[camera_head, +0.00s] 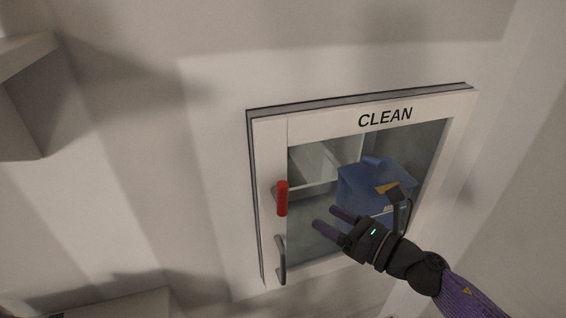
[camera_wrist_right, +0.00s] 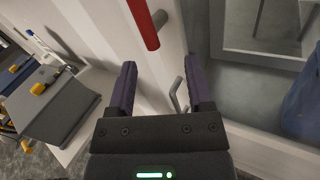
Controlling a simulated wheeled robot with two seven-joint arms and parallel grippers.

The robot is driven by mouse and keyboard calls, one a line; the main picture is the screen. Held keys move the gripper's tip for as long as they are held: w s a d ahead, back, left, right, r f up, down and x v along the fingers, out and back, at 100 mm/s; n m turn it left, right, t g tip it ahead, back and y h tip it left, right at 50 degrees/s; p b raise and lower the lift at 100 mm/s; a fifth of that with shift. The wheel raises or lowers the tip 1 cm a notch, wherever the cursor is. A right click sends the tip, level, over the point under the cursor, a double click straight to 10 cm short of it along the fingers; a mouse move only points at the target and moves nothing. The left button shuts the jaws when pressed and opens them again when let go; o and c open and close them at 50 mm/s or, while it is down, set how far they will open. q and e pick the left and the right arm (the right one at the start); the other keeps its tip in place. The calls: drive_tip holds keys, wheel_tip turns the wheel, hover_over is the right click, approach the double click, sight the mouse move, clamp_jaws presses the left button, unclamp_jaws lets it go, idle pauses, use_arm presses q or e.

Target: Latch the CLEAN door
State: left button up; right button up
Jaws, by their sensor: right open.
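The CLEAN door (camera_head: 270,150) is a white framed door with a glass pane, and it looks closed against its frame in the head view. A red latch handle (camera_head: 282,198) stands upright on its left side; it also shows at the top of the right wrist view (camera_wrist_right: 143,22). A grey pull handle (camera_head: 281,260) sits below it and shows between the fingers in the wrist view (camera_wrist_right: 177,97). My right gripper (camera_head: 324,220) is open and empty in front of the glass, to the right of and a little below the red handle. My left gripper is not in view.
Behind the glass is a blue container (camera_head: 362,184) beside pale partitions. A grey box-like shelf (camera_head: 22,105) juts from the wall at upper left. In the wrist view a grey box (camera_wrist_right: 58,103) stands at left.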

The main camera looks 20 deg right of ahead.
sight(287, 194)
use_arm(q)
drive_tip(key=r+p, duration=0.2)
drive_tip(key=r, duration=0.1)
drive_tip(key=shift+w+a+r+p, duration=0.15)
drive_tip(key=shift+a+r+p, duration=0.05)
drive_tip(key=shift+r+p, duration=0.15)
use_arm(e)
drive_tip(key=w+a, duration=0.2)
drive_tip(key=w+a+r+n, duration=0.1)
drive_tip(key=w+a, duration=0.1)
drive_tip(key=w, duration=0.1)
drive_tip(key=w+a+r+n+y, duration=0.1)
drive_tip(key=w+a, duration=0.1)
drive_tip(key=a, duration=0.1)
drive_tip(key=shift+w+r, duration=0.2)
drive_tip(key=shift+w, duration=0.1)
clamp_jaws()
